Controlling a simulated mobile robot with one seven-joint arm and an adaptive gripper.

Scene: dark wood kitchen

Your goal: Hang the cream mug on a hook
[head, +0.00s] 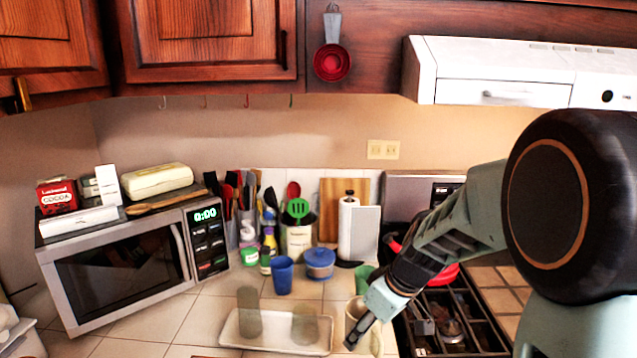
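The cream mug (354,310) stands at the right end of the counter's front part, partly hidden behind my gripper. My gripper (353,342) reaches down from the right, and its dark fingers overlap the mug in the picture. I cannot tell whether the fingers touch the mug or how far apart they are.
A white tray (228,341) holding two greyish cups is left of my gripper. The microwave (125,270) is at left.

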